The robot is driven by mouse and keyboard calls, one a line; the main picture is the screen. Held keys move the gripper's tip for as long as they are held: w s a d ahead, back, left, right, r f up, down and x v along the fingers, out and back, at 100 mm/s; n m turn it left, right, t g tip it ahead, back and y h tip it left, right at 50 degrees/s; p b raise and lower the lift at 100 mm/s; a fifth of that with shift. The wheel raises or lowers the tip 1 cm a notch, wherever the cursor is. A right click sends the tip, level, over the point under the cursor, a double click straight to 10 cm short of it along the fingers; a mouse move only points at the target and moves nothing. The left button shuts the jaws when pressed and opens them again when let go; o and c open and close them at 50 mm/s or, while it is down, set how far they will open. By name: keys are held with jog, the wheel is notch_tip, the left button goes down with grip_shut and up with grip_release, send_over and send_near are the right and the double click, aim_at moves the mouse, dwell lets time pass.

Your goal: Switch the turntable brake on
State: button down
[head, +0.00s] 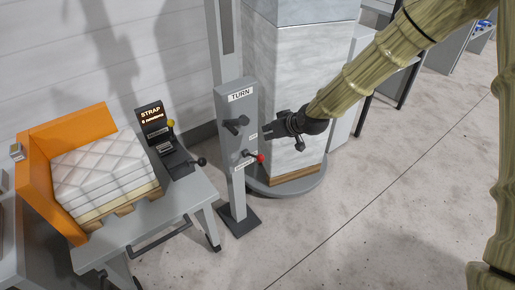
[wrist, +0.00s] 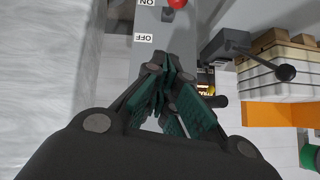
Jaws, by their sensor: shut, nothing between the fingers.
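The grey control post (head: 232,170) is labelled TURN and has a dark handle (head: 236,125) high on its face. Below it, a lever with a red knob (head: 261,158) sticks out, near the lower of two small labels. In the wrist view the red knob (wrist: 176,3) is cut by the top edge, beside the ON label (wrist: 150,2); the OFF label (wrist: 143,38) lies nearer my fingers. My gripper (head: 270,131) is shut and empty, to the right of the dark handle and above the red knob. Its fingers (wrist: 172,88) also show in the wrist view.
A tall wrapped stack (head: 300,90) stands on the round turntable (head: 314,186) just behind the post. To the left, a table (head: 140,232) holds a strapping unit (head: 150,118) with a black-knobbed lever, and an orange corner frame (head: 35,150) around quilted pads. Floor at the front right is clear.

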jog(key=shift+f, duration=0.1)
jog(key=w+a+f+p, duration=0.2)
jog(key=w+a+f, duration=0.1)
jog(key=f, duration=0.7)
jog(key=shift+w+a, duration=0.2)
jog(key=shift+a, duration=0.35)
jog(key=shift+f, duration=0.2)
